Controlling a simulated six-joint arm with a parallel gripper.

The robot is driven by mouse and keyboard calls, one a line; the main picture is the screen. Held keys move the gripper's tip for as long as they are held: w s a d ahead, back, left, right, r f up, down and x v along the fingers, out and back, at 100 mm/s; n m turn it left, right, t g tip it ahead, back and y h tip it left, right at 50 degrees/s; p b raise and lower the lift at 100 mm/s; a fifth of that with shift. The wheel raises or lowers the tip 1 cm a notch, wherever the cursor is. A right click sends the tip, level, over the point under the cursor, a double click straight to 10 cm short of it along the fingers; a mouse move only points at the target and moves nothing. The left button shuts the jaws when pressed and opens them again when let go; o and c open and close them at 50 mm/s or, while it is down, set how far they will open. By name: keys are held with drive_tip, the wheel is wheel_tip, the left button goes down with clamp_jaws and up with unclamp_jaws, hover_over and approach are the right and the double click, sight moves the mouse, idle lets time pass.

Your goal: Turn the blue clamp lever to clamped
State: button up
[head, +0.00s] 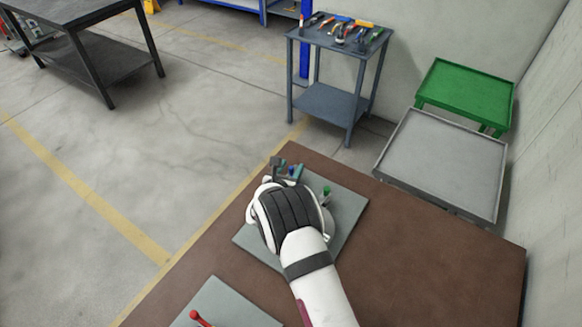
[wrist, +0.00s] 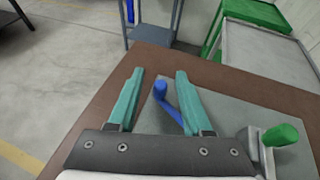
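The blue clamp lever (wrist: 166,100) shows in the wrist view between my two teal fingers. Its rounded knob end is nearer the right finger, and its arm runs down toward that finger's base, partly hidden. My gripper (wrist: 160,72) is open, with a clear gap between the left finger and the lever. I cannot tell whether the right finger touches the lever.
A green-knobbed lever (wrist: 281,135) stands right of my gripper on the same grey plate (head: 349,206). A red lever (head: 200,318) is on another plate (head: 232,300) at the front. The brown tabletop (head: 430,260) is bare to the right. A tool cart (head: 335,45) stands beyond.

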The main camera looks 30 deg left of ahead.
drive_tip(key=v, duration=1.5)
drive_tip(key=shift+s+r, duration=0.15)
drive_tip(key=shift+s, duration=0.2)
drive_tip(key=shift+d, duration=0.1)
